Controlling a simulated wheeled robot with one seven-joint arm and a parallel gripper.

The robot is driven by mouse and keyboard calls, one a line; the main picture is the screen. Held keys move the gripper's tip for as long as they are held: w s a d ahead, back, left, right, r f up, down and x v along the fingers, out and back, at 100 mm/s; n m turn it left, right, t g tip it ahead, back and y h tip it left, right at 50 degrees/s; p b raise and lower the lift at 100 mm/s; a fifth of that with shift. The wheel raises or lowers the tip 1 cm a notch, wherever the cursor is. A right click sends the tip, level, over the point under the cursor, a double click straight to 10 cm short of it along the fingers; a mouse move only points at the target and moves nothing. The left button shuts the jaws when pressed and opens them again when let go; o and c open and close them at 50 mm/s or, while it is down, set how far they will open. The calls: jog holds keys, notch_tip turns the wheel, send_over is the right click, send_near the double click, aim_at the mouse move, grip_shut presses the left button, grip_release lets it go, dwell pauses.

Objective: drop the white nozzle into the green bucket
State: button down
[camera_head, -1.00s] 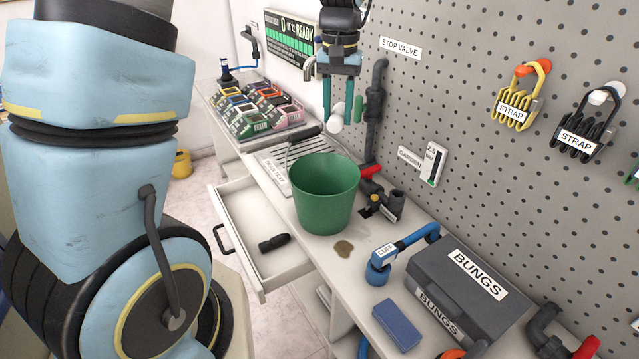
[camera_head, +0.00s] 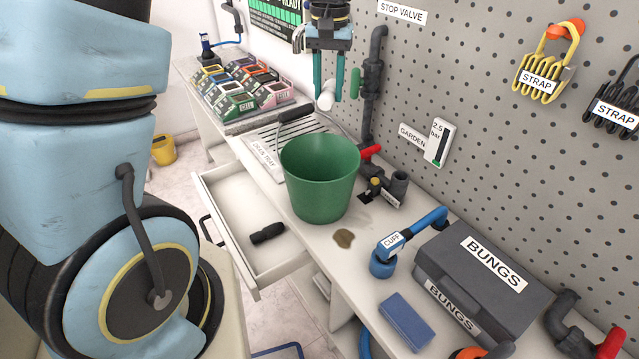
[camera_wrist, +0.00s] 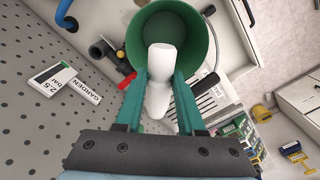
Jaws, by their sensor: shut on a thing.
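The green bucket (camera_head: 320,190) stands upright on the bench, its open top facing up. My gripper (camera_head: 327,88) is above and behind the bucket in the head view, its two green fingers pointing down. It is shut on the white nozzle (camera_head: 326,97), whose lower end shows between the fingertips. In the wrist view the white nozzle (camera_wrist: 160,75) lies between the green fingers (camera_wrist: 161,90), and its far end overlaps the opening of the green bucket (camera_wrist: 197,22). The nozzle appears above the bucket's rim height.
A drain tray (camera_head: 268,150) lies behind the bucket. A red-handled valve (camera_head: 371,151) and black fittings stand close to its right, by the pegboard (camera_head: 480,120). An open drawer (camera_head: 225,190) holds a black piece (camera_head: 267,233). The BUNGS case (camera_head: 485,275) sits at front right.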

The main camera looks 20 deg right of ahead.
jog(key=shift+f, duration=0.65)
jog(key=shift+c, duration=2.2)
grip_release()
jog(key=shift+r, duration=0.15)
notch_tip(320, 180, up, 11)
jog(key=b, duration=0.2)
jog(key=shift+b, duration=0.4)
jog(key=shift+a+f, duration=0.1)
jog(key=shift+f, duration=0.15)
jog(key=w+a+f+n, duration=0.1)
jog(key=a+f, duration=0.3)
jog(key=a, duration=0.3)
jog(key=a+f+n, duration=0.1)
jog(key=a+f, duration=0.3)
jog(key=a, duration=0.3)
jog(key=s+a+f+n, duration=0.1)
jog(key=s+a+f, duration=0.2)
jog(key=a, duration=0.3)
jog(key=s+a+f+n+t, duration=0.1)
jog(key=s+a+f, duration=0.3)
jog(key=a, duration=0.3)
jog(key=shift+a+f+n+t, duration=0.3)
jog(key=shift+f, duration=0.3)
